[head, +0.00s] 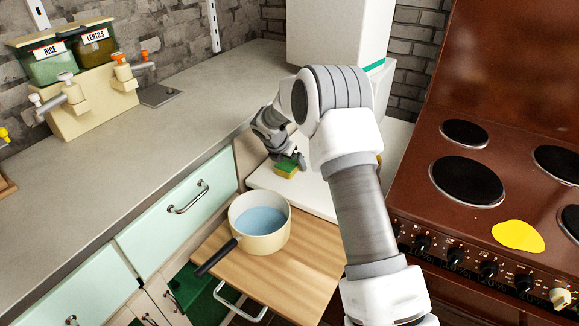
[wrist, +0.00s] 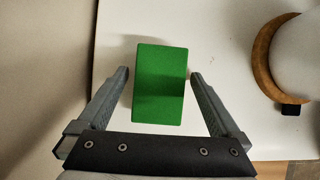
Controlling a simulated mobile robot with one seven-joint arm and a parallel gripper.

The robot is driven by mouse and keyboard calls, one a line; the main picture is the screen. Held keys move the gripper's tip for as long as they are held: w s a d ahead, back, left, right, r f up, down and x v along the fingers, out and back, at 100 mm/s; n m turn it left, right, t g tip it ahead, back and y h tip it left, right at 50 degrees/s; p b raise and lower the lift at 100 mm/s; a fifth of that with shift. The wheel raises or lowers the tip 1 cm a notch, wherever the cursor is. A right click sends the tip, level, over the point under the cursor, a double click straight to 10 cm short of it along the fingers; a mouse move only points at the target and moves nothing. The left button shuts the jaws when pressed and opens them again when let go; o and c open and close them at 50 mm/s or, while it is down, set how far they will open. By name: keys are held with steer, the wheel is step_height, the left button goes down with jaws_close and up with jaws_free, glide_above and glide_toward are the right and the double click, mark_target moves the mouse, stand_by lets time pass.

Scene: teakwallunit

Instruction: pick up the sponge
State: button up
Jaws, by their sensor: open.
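The sponge (head: 288,167) is a small block with a green top and a yellow side. It lies on a white surface (head: 265,178) at the corner of the counter. In the wrist view the green face of the sponge (wrist: 160,84) lies between the two fingers of my gripper (wrist: 160,78). There is a visible gap on each side, so the fingers are open and apart from it. In the head view my gripper (head: 287,158) is right at the sponge, coming from behind it, and partly hides it. The height of the fingertips above the surface is hard to tell.
A cream pan (head: 245,238) with blue contents stands on a pulled-out wooden board (head: 315,265) in front. A brown stove (head: 520,165) is at right. A white object with a wooden ring (wrist: 268,60) is near my gripper's right. The left counter (head: 110,140) has free room.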

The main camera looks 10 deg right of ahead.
steer(key=c, duration=1.3)
steer(key=shift+r+p, duration=0.8)
steer(key=shift+r, duration=1.65)
steer(key=s+d+r+p, duration=0.2)
steer(key=s+d+r, duration=0.4)
steer(key=d, duration=0.4)
steer(key=shift+r, duration=0.1)
